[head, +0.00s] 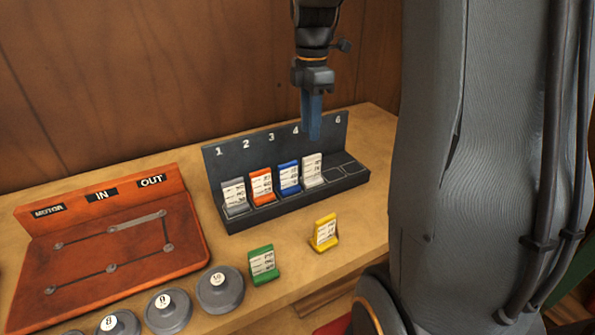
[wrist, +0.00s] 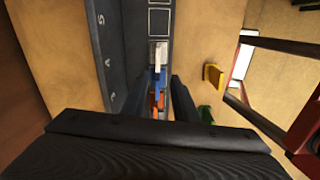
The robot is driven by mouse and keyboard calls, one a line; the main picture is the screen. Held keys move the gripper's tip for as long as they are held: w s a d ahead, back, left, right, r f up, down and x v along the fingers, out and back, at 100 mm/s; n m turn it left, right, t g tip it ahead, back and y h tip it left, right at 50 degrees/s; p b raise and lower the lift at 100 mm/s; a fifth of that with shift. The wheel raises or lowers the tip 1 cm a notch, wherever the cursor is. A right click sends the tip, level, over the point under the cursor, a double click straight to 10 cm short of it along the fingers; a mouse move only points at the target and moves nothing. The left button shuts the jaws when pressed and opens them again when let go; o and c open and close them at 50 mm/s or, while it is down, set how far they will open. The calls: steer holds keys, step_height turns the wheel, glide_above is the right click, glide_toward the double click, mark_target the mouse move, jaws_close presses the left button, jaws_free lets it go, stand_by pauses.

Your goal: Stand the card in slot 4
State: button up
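The dark card rack (head: 240,165) has numbered places; the numeral 5 is hidden behind my gripper. A white card (head: 313,168) stands upright in slot 4, to the right of a blue card (head: 289,177). My gripper (head: 312,132) points down just above and behind the white card in the head view. In the wrist view the gripper's two dark fingers (wrist: 162,95) are apart, with cards visible through the gap below. The white card (wrist: 161,54) appears there beyond the fingertips, and nothing is visibly held.
A grey card (head: 235,195) and an orange card (head: 261,186) fill slots 1 and 2. Two places at the right are empty. A yellow card (head: 325,232) and a green card (head: 263,264) stand in front. A red panel (head: 105,240) and round grey weights (head: 220,289) are left.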

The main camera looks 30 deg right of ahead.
steer(key=s+a+f+m+t, duration=0.1)
steer(key=s+a+f+m, duration=1)
steer(key=m, duration=0.6)
steer(key=shift+s+a, duration=1.35)
steer(key=shift+s, duration=0.4)
steer(key=shift+f, duration=0.1)
